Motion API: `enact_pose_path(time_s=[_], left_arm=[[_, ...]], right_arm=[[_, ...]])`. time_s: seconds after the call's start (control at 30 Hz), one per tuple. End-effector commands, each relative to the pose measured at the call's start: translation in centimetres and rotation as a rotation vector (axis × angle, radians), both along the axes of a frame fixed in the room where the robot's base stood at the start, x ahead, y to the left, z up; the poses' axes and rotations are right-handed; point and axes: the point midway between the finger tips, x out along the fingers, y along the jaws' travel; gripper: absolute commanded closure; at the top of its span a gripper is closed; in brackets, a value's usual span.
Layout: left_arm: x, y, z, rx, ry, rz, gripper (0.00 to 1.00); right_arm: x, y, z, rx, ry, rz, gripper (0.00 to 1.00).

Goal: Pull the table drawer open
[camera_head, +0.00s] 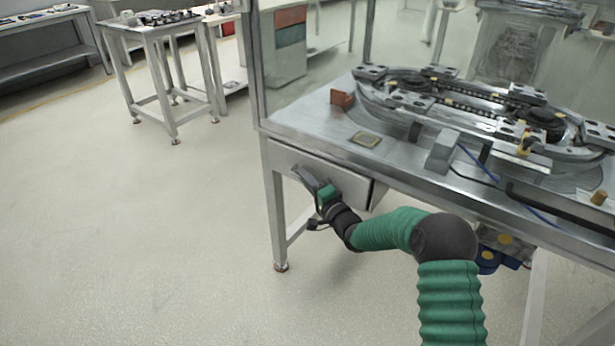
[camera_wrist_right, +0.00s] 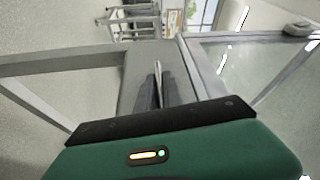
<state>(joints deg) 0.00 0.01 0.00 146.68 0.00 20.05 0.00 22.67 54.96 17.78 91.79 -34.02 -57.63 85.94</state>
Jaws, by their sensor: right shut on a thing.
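The table (camera_head: 420,178) is a grey metal one on the right in the head view. Its drawer (camera_head: 345,188) is under the near left corner of the top. A dark edge shows at the right end of the drawer front, so the front seems to stand slightly out from the frame. My right gripper (camera_head: 303,176) is at the drawer front, shut on the handle, which its fingers mostly hide. In the right wrist view, the fingers (camera_wrist_right: 159,92) close around a thin upright bar before the grey drawer front (camera_wrist_right: 138,62). My left gripper is out of view.
An oval ring track (camera_head: 455,95) lies on the tabletop, with an orange-brown block (camera_head: 342,98) at its left. A table leg (camera_head: 276,215) stands left of my gripper. The floor (camera_head: 140,240) to the left is clear. A smaller table (camera_head: 160,35) stands behind.

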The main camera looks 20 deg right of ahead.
Motion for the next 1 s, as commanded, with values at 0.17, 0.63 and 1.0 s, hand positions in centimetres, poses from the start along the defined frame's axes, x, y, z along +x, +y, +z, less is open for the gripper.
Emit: enact_pose_path(time_s=[0.17,0.63,1.0], left_arm=[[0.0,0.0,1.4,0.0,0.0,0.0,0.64],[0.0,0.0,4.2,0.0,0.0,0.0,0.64],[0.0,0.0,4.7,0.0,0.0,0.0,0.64]], right_arm=[[-2.2,2.6,-0.3,0.002,0.018,0.002,1.0],[-10.6,13.4,-0.4,0.001,0.015,0.003,1.0],[-13.9,17.7,-0.6,-0.003,0.014,0.001,1.0]])
